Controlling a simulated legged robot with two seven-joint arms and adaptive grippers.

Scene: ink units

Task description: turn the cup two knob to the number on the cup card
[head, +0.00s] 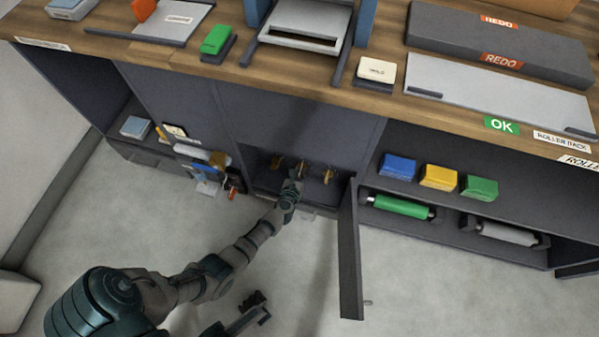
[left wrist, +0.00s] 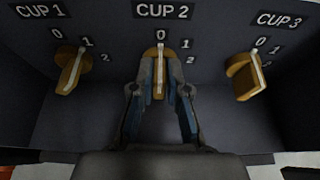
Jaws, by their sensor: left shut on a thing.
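In the left wrist view, the CUP 2 knob (left wrist: 160,80) is orange-brown with a white pointer line aimed up at 0. The numbers 1 and 2 lie to its right. My left gripper (left wrist: 160,75) is shut on this knob, one finger on each side. In the head view, my left gripper (head: 297,176) reaches into the open cabinet bay at the middle of three knobs. My right gripper (head: 254,312) is low in the head view, empty, its fingers apart. I cannot make out a readable cup card.
An open cabinet door (head: 350,255) stands right of my left arm. Tools and a clutter of small parts (head: 205,165) hang to the left.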

